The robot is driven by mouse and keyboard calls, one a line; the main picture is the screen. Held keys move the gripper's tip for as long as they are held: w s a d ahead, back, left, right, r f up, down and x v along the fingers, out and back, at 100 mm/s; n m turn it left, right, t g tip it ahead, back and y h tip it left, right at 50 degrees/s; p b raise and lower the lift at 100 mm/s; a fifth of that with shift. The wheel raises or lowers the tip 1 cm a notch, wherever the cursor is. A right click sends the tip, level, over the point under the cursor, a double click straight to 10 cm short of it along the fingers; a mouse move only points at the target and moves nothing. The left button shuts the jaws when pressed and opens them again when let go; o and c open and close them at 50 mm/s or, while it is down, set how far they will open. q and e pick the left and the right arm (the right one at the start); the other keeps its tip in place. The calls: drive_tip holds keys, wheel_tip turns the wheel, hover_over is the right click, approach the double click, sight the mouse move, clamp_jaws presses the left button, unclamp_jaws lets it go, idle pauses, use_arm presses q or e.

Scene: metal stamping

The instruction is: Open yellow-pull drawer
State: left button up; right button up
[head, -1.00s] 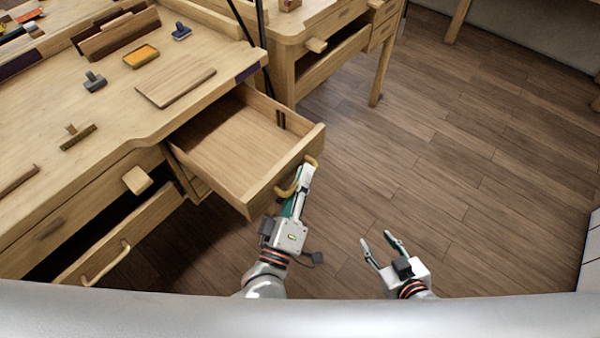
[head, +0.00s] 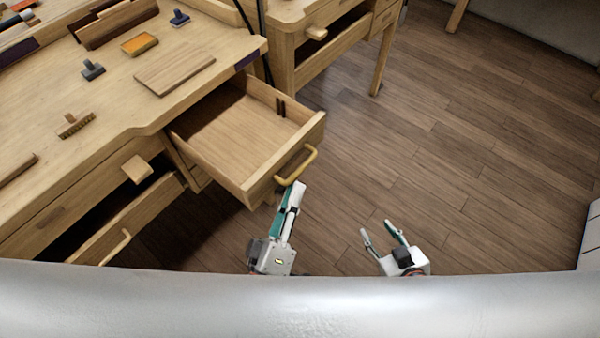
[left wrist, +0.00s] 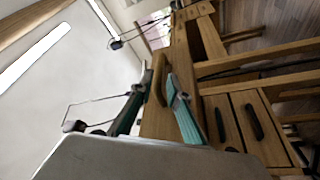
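The wooden drawer (head: 262,172) with a yellow pull (head: 297,168) stands well out of the bench, and its inside is empty. My left gripper (head: 290,188) is just in front of the pull, below it in the head view. The left wrist view shows its fingers (left wrist: 160,84) apart, with the yellow pull (left wrist: 154,82) between or just beyond their tips. It does not appear to grip the pull. My right gripper (head: 376,227) is open and empty above the floor, to the right of the drawer.
A lower drawer (head: 130,222) with another yellow pull (head: 117,248) is partly out at left. The bench top (head: 100,140) holds a wooden board (head: 174,74), an orange-topped block (head: 140,44) and stamps. A second bench (head: 297,75) stands behind. The floor at right is clear.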

use_arm(q)
drive_tip(key=v, duration=0.4)
drive_tip(key=shift+s+a+f, duration=0.1)
drive_tip(key=shift+s, duration=0.3)
drive_tip(key=w+a+f+m+g+y, duration=0.2)
drive_tip(key=a+f+m+g, duration=0.6)
drive_tip(key=a+f+m, duration=0.4)
drive_tip(key=a+f+y, duration=0.1)
drive_tip(key=a+f, duration=0.2)
drive_tip(key=a, duration=0.1)
drive_tip(key=shift+a+f+m+g+y, duration=0.3)
idle(0.5)
